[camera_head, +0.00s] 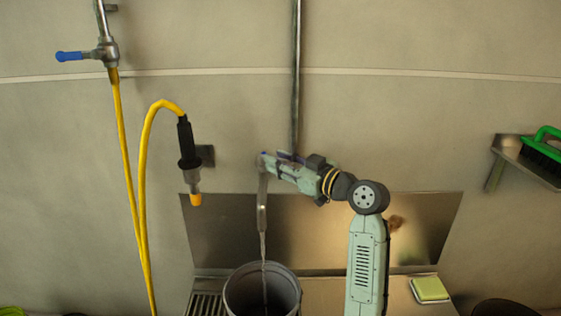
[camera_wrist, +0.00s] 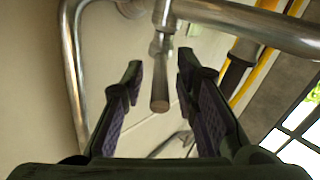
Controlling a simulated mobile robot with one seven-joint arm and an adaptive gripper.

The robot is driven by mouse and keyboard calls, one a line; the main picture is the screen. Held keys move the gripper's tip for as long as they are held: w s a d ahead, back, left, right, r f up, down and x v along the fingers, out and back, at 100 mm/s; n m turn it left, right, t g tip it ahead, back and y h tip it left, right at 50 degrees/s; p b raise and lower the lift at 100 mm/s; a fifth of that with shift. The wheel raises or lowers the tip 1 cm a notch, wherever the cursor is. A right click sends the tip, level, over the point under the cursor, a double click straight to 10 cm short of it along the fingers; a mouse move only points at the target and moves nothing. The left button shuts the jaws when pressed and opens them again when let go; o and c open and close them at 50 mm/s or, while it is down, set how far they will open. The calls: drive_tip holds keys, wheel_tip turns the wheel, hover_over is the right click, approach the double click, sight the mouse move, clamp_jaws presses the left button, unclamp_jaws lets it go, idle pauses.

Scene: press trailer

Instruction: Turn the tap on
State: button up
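The tap's metal spout (camera_head: 262,205) hangs on the back wall in the head view. A thin stream of water (camera_head: 264,255) runs from it into a grey bucket (camera_head: 236,287). My gripper (camera_head: 268,158) is at the top of the spout, hiding most of the tap body. In the wrist view my gripper (camera_wrist: 160,62) is open. A short metal bar of the tap, apparently its lever (camera_wrist: 160,85), lies between the two fingers, with a gap visible on both sides. A bent metal pipe (camera_wrist: 68,45) runs to the left of the fingers.
A second valve with a blue lever (camera_head: 70,56) feeds a yellow hose (camera_head: 143,160) at the left, with a black spray nozzle (camera_head: 187,145). A vertical pipe (camera_head: 296,80) runs above my gripper. A yellow-green sponge (camera_head: 430,289) and a green brush (camera_head: 545,148) are at right.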

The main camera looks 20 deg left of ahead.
drive_tip(key=shift+s+d, duration=0.1)
drive_tip(key=v, duration=1.1)
drive_tip(key=shift+s+d, duration=0.2)
drive_tip(key=shift+d, duration=0.15)
